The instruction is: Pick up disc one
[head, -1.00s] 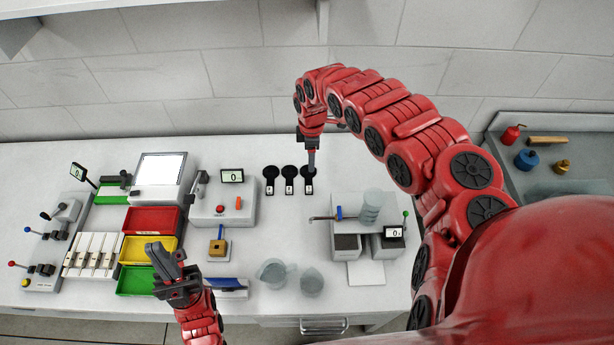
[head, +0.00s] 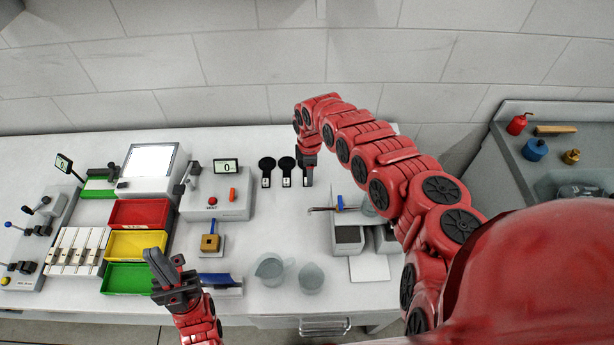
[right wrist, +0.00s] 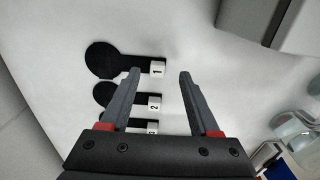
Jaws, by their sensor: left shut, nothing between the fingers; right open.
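Disc one (right wrist: 104,60) is a flat black round disc with a handle and a white block marked 1 (right wrist: 157,69). It lies on the white bench. In the head view its white block (head: 306,182) shows at the right end of a row of three, and the rest is mostly hidden by my right gripper (head: 306,170). The right gripper is open and empty. In the right wrist view its fingertips (right wrist: 159,71) lie on either side of the block; their height above it is unclear. My left gripper (head: 163,262) is shut and empty over the bench's front.
Disc two (right wrist: 108,94) and another like disc (head: 267,165) lie beside disc one. A grey device (head: 347,234) stands to the right, two beakers (head: 270,268) in front. A box with a red button (head: 225,205) and coloured bins (head: 136,245) stand left.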

